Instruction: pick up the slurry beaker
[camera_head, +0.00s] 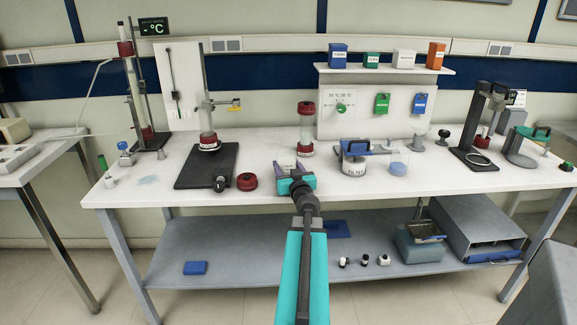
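A clear beaker (398,168) with pale blue material low inside stands upright on the white bench, right of centre. It looks like the slurry beaker, though I can read no label on it. My gripper (291,168) is over the front middle of the bench, well to the left of the beaker. Its two purple-grey fingers are spread and point toward the back, with nothing seen between them. A device marked as a filter (354,170), with a blue and grey clamp part, stands between my gripper and the beaker.
A red-capped clear column (305,130) stands behind my gripper. A red-and-black ring (247,182) lies to its left, near a black stand base (207,166). A funnel-like glass (417,140) stands behind the beaker. A dark stand (484,130) is farther right. Bench in front of the beaker is clear.

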